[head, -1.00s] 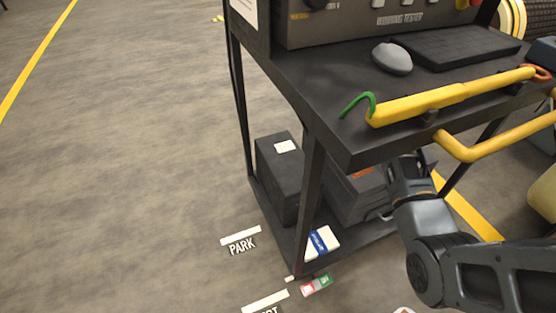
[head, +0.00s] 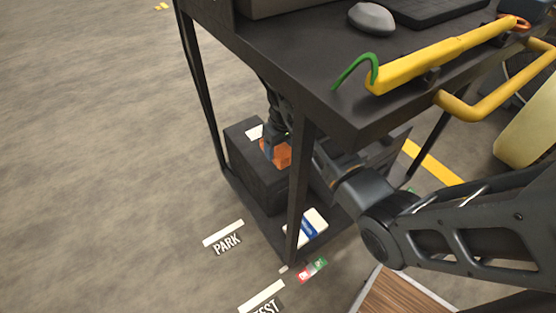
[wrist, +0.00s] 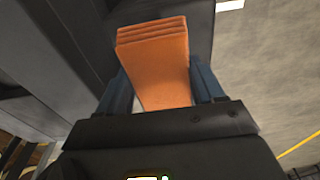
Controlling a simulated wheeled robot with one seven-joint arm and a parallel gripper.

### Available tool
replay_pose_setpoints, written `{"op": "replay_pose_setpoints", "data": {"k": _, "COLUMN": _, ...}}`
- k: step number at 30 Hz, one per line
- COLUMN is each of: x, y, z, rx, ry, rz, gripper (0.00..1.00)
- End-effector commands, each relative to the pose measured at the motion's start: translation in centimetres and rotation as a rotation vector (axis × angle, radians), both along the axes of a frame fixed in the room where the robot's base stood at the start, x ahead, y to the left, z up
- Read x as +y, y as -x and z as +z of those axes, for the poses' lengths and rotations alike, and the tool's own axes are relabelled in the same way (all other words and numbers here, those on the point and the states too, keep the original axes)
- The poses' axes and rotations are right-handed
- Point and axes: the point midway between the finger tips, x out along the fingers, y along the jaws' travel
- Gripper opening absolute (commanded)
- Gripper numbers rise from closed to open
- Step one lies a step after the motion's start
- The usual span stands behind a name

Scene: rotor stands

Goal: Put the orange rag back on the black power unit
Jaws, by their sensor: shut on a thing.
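The orange rag (head: 279,155) is folded and hangs at my gripper (head: 272,150), under the cart's top. In the wrist view the rag (wrist: 155,62) sits between the two blue fingers of my gripper (wrist: 160,90), which is shut on it. The black power unit (head: 262,186), a dark box with a white label on top, stands on the lower shelf at the left. The rag is over the right part of its top in the head view. I cannot tell whether it touches. A cart leg and my arm hide part of this area.
The cart's top (head: 300,62) is close above my arm, and a front leg (head: 299,190) stands beside it. Another dark box (head: 385,152) is right of the power unit, partly hidden. A white and blue packet (head: 305,228) lies on the lower shelf. A yellow bar (head: 440,58) lies on top.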

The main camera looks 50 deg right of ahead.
Motion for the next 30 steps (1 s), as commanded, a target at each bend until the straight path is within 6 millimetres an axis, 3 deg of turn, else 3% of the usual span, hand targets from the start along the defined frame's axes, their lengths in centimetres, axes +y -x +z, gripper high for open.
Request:
{"op": "replay_pose_setpoints", "data": {"k": 5, "x": 0.5, "y": -0.3, "z": -0.8, "rx": -0.001, "ry": 0.000, "rz": 0.000, "gripper": 0.34}}
{"op": "replay_pose_setpoints", "data": {"k": 13, "x": 0.4, "y": -0.2, "z": -4.3, "rx": 0.001, "ry": 0.001, "rz": -0.001, "gripper": 0.34}}
{"op": "replay_pose_setpoints", "data": {"k": 25, "x": 0.4, "y": -0.3, "z": -4.6, "rx": -0.001, "ry": 0.001, "rz": 0.000, "gripper": 0.34}}
{"op": "replay_pose_setpoints", "data": {"k": 26, "x": 0.4, "y": -0.3, "z": -4.6, "rx": -0.001, "ry": 0.001, "rz": 0.000, "gripper": 0.69}}
{"op": "replay_pose_setpoints", "data": {"k": 30, "x": 0.4, "y": -0.2, "z": -4.6, "rx": -0.001, "ry": 0.001, "rz": 0.000, "gripper": 0.82}}
